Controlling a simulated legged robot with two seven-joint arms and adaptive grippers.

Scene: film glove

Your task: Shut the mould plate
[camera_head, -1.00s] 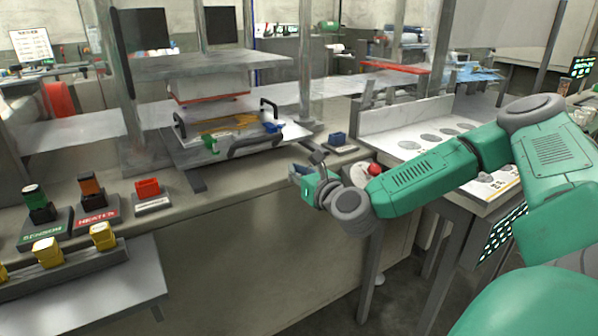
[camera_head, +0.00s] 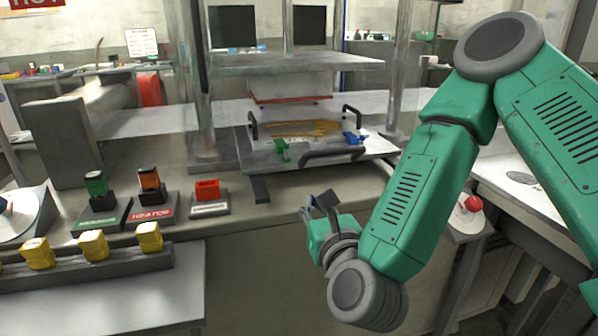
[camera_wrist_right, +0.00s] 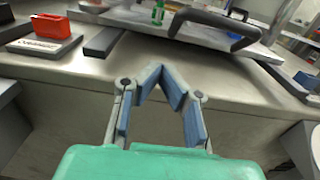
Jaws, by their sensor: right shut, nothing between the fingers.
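The mould plate (camera_head: 250,155) is a flat grey plate with dark bar handles, lying on the press bed. A brownish-orange shape (camera_head: 305,128) lies on it, with a green clamp (camera_head: 282,150) and a blue clamp (camera_head: 352,138) near its front. The plate's near edge and front handle (camera_wrist_right: 215,24) also show at the top of the right wrist view. My right gripper (camera_head: 321,202) is shut and empty, in front of the bench edge, below and apart from the plate. Its fingers (camera_wrist_right: 162,76) meet in the right wrist view. My left gripper is out of view.
The upper press block (camera_head: 290,88) hangs above the plate between clear posts (camera_head: 200,90). Left on the bench are a green switch (camera_head: 97,186), an orange heater switch (camera_head: 150,184) and a red block (camera_head: 208,189). A red button (camera_head: 473,203) is at right.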

